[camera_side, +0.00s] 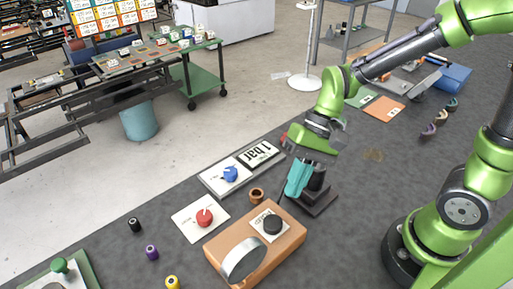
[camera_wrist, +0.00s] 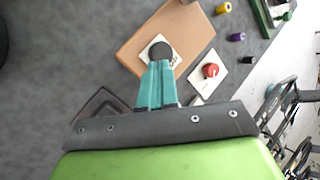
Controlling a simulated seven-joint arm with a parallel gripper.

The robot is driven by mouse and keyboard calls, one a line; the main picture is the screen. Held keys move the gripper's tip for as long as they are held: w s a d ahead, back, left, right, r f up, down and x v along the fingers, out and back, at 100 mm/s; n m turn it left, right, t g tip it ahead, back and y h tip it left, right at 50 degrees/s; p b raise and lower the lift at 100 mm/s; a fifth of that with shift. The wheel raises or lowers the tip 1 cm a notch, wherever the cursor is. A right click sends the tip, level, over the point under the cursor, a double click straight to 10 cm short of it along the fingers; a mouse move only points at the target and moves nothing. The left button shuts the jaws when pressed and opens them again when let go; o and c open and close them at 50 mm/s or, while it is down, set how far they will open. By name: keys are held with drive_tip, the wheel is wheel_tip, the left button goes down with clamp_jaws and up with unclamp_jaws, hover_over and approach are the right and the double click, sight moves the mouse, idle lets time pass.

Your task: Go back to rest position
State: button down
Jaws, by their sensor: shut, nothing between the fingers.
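My gripper (camera_side: 293,194) hangs from the green wrist in the side view, with its teal fingers pointing down. In the wrist view the teal fingers of my gripper (camera_wrist: 159,64) lie together, with nothing between them. Beside them stands a black stand (camera_side: 312,205) with an upright black cylinder. Part of a dark base (camera_wrist: 98,103) shows left of the fingers in the wrist view. The gripper looks close to the stand; I cannot tell whether they touch.
An orange box (camera_side: 285,248) with a black knob (camera_side: 272,224) stands in front. Nearby are a red knob plate (camera_side: 188,225), a blue knob plate (camera_side: 211,179), a copper ring (camera_side: 257,195) and small spools (camera_side: 152,252). Coloured rings (camera_side: 429,130) lie right. Grey mat behind the stand is mostly clear.

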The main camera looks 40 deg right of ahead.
drive_tip(key=s+d+r+n+t+h, duration=0.1)
drive_tip(key=d+r+t+h, duration=0.3)
drive_tip(key=d+r+t, duration=0.4)
drive_tip(key=d+r, duration=0.3)
drive_tip(key=d, duration=0.1)
drive_tip(key=shift+s+n+h, duration=0.3)
drive_tip(key=shift+n+h, duration=0.1)
drive_tip(key=shift+r, duration=0.1)
idle(1.3)
drive_tip(key=w+a+f+m+g+y, duration=0.1)
drive_tip(key=a+f+g+y, duration=0.2)
drive_tip(key=a, duration=0.5)
drive_tip(key=w+a+f+m+g+y, duration=0.1)
drive_tip(key=a+f+g+y, duration=0.2)
drive_tip(key=a+g, duration=0.3)
drive_tip(key=shift+a+f+m+y, duration=0.3)
drive_tip(key=shift+a+y, duration=0.2)
drive_tip(key=shift+a, duration=0.6)
